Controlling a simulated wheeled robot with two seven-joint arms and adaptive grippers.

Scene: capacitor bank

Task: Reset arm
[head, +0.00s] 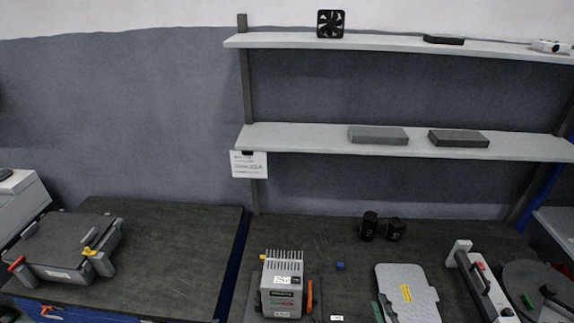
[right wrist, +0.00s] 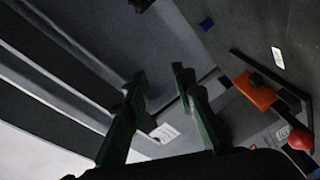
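My right gripper (right wrist: 160,80) shows in the right wrist view as two dark green fingers set apart, with nothing between them. In the head view, only a bit of green shows at the bottom edge, beside the grey case (head: 408,293); I cannot tell for sure that it is a fingertip. The grey finned capacitor unit (head: 282,285) with an orange lever (head: 309,296) stands on the dark table at the lower middle. The orange lever also shows in the right wrist view (right wrist: 255,91), at the right, apart from the fingers. My left gripper is in neither view.
Two black cylinders (head: 369,226) and a small blue cube (head: 340,266) stand on the table (head: 330,235). A grey-white handled device (head: 480,285) is at the right. Shelves (head: 290,137) hang behind. A grey box (head: 65,247) sits on the left bench, whose right part is clear.

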